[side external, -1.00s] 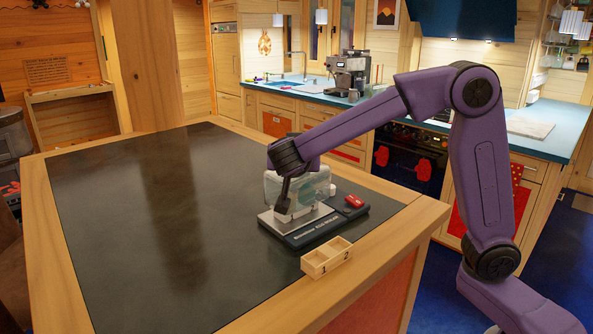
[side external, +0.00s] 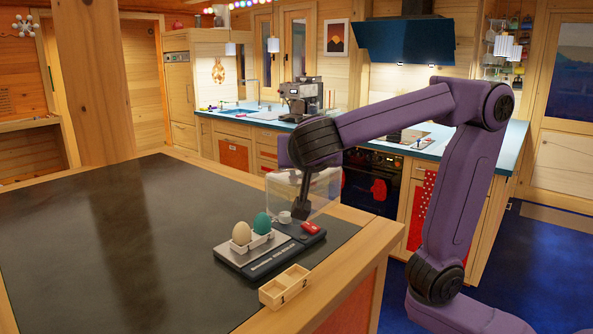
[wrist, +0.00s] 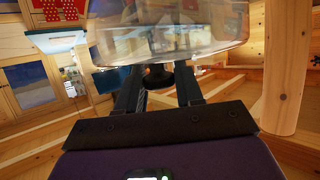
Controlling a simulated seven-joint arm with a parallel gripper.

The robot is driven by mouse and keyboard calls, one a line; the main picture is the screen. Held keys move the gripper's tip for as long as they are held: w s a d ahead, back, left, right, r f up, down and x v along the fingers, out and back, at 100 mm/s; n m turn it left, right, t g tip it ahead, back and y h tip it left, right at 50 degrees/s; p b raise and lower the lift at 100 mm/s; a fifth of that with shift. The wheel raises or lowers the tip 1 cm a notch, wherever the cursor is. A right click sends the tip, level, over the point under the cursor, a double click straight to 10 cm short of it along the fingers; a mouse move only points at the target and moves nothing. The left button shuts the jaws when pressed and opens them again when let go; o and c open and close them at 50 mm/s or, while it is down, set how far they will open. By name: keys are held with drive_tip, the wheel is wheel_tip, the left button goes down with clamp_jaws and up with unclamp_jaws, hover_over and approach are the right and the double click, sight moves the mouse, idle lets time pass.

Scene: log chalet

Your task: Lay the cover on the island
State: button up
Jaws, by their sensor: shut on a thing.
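The cover (side external: 322,196) is a clear box-shaped lid, held in the air above the back of the scale. My gripper (side external: 303,206) is shut on it. In the wrist view the clear cover (wrist: 150,35) fills the top, and a dark knob (wrist: 157,77) on it sits between the fingers of my gripper (wrist: 158,92). Below, on the dark-topped island (side external: 110,235), a flat scale (side external: 262,256) carries a white holder with a cream egg (side external: 241,233) and a teal egg (side external: 263,223).
A small wooden tray (side external: 285,287) with compartments marked 1 and 2 is on the island's front rim. A red item (side external: 310,227) and a small white cup (side external: 285,217) are on the scale's right part. The island top left of the scale is clear.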

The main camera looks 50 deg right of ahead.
drive_tip(key=w+a+f+n+t+y, duration=0.2)
drive_tip(key=a+n+t+y, duration=0.2)
drive_tip(key=a+n+y, duration=0.5)
drive_tip(key=a, duration=0.3)
drive_tip(key=shift+w+f, duration=0.15)
drive_tip(key=shift+f, duration=0.25)
drive_tip(key=a+n+y, duration=0.1)
drive_tip(key=s+a+f+n+y, duration=0.1)
drive_tip(key=a+y, duration=0.1)
drive_tip(key=a+n+y, duration=0.1)
drive_tip(key=shift+s+a+f, duration=0.3)
drive_tip(key=shift+s+a, duration=0.1)
clamp_jaws()
drive_tip(key=s+a+f+n+g+y, duration=0.2)
drive_tip(key=s+a+f+n+y, duration=0.1)
drive_tip(key=s+a+n+y, duration=0.15)
drive_tip(key=n+g+y, duration=0.3)
drive_tip(key=n+g, duration=0.1)
approach(281, 179)
drive_tip(key=x, duration=0.8)
drive_tip(key=shift+w+a+f, duration=0.15)
drive_tip(key=shift+a+f, duration=0.05)
drive_tip(key=s+d+r+n+g+y, duration=0.2)
drive_tip(key=s+d+r, duration=0.2)
drive_tip(key=s+d, duration=1.1)
drive_tip(key=w+d+f, duration=0.3)
drive_tip(key=w+f, duration=1)
drive_tip(key=shift+w, duration=0.2)
